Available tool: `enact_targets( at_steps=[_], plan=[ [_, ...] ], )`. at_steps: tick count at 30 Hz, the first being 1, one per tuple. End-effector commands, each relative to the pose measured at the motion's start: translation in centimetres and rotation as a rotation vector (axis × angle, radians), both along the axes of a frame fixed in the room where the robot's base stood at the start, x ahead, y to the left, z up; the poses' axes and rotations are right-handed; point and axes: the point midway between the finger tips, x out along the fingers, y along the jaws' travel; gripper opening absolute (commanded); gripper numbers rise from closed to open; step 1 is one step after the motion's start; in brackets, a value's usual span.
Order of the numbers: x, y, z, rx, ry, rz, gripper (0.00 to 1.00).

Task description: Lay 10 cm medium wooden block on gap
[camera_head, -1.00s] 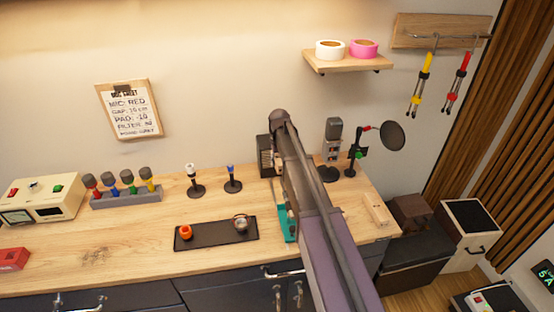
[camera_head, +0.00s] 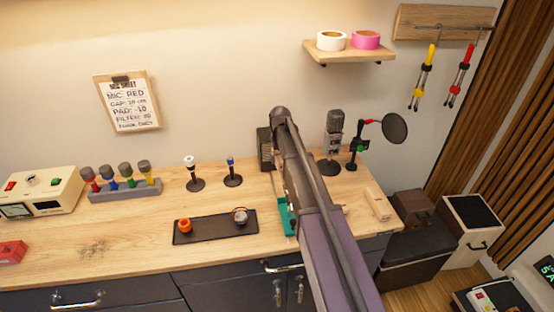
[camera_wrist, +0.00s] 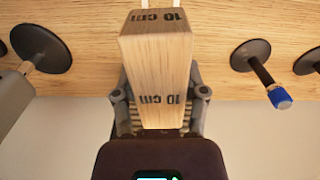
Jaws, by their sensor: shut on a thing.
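In the wrist view a pale wooden block (camera_wrist: 155,60) marked "10 cm" on two faces is held between the fingers of my gripper (camera_wrist: 158,105). The fingers are shut on it from both sides. The wood desktop shows beyond it. In the head view my arm hides the gripper and the held block. A grey studio microphone (camera_head: 334,125) stands at the back right of the desk, with a round black pop filter (camera_head: 394,128) on a stand to its right. I cannot make out the exact gap between them.
A second pale block (camera_head: 378,204) lies at the desk's right end. A grey rack of microphones (camera_head: 125,190) stands farther left. A teal object (camera_head: 284,216) lies by my arm.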

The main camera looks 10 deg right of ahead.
Motion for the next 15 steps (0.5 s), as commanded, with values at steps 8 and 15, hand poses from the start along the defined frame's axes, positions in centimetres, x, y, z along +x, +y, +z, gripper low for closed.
enact_targets(
  at_steps=[8, 15],
  plan=[
    [0.0, -0.1, -1.9, 0.000, 0.000, -0.001, 0.05],
    [0.0, -0.1, -3.2, 0.000, 0.000, -0.001, 0.05]
  ],
)
